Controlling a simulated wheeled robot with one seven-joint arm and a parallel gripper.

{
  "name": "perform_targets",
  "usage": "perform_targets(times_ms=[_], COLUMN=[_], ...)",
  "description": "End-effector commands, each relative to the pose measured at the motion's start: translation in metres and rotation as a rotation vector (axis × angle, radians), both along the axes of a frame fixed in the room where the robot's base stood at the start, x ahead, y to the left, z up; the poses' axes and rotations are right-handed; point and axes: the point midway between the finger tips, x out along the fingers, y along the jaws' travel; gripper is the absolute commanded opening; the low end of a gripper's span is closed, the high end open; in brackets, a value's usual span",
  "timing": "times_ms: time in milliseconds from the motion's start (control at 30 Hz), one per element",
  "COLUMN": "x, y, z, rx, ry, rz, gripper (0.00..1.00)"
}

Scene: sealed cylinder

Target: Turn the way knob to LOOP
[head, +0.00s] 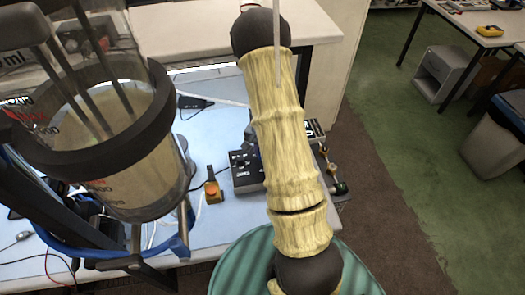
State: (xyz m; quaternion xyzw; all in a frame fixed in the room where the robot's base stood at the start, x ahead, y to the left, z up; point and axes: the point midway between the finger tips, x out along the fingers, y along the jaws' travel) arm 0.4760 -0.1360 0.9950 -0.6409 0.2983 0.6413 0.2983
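No knob marked LOOP can be made out in the head view. A large clear sealed cylinder (130,185) with a dark upper ring and pale liquid stands at the left. A small black box (246,172) with small controls on top sits on the bench; its markings are too small to read. Brass and dark fittings (336,180) show at the bench's right edge, partly hidden. My arm (283,130), in a wrinkled cream sleeve with dark joints, crosses the middle and hides part of the bench. My gripper is not in view.
The pale blue bench (225,225) carries cables and a small yellow device with an orange top (212,188). A white shelf (190,28) stands behind. At the right are green floor (420,170), another table (480,35) and a bin (495,140).

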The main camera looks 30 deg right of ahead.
Motion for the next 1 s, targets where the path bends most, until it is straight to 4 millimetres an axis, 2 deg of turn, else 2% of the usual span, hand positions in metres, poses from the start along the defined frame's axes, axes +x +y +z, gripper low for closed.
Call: perform_targets(times_ms=[200, 233, 333, 733, 867, 1000], x=[0.000, 0.000, 0.000, 0.001, 0.001, 0.002], y=[0.002, 0.002, 0.001, 0.000, 0.000, 0.001], z=[0.001, 0.001, 0.001, 0.005, 0.017, 0.038], rx=[0.002, 0.002, 0.002, -0.001, -0.001, -0.001], ry=[0.001, 0.001, 0.001, -0.002, -0.003, -0.005], rz=[0.003, 0.003, 0.003, 0.003, 0.004, 0.004], gripper=[0.02, 0.29, 0.47, 0.47, 0.47, 0.47])
